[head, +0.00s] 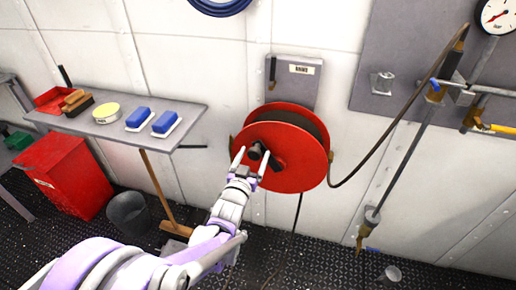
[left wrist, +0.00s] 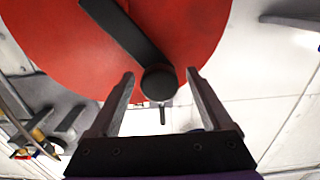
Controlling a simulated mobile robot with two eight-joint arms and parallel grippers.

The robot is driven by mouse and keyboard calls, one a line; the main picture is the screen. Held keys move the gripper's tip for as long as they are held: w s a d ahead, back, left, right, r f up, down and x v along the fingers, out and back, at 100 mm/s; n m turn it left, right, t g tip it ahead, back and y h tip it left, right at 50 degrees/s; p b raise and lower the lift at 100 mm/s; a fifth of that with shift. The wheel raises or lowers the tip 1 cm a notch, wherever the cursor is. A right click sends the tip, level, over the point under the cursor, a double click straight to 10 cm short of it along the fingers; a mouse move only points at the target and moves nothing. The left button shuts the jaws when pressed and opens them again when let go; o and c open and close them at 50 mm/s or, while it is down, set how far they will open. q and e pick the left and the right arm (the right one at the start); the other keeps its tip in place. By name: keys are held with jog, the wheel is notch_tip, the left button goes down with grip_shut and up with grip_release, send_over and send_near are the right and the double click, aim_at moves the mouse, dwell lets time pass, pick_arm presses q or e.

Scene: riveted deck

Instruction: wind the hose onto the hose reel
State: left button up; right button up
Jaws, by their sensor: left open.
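The red hose reel (head: 303,170) is mounted on the white wall under a grey labelled plate. Its black crank arm and round knob (left wrist: 157,84) show in the left wrist view, with the red disc (left wrist: 210,35) behind. My left gripper (head: 251,161) is open at the reel's front left. Its fingers stand on either side of the knob, with gaps visible in the left wrist view (left wrist: 160,78). A dark hose (head: 384,145) runs from the reel's right side up to a fitting at the upper right. My right gripper is not in view.
A grey shelf (head: 185,112) with brushes, a tin and blue sponges is at the left. Below it are a red bin (head: 68,172), a dark bucket (head: 128,212) and a broom (head: 157,190). Pipes and a gauge (head: 497,14) are at the right.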

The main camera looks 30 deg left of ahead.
aim_at(258, 147)
pick_arm(q)
jog(key=shift+x, duration=2.1)
grip_shut()
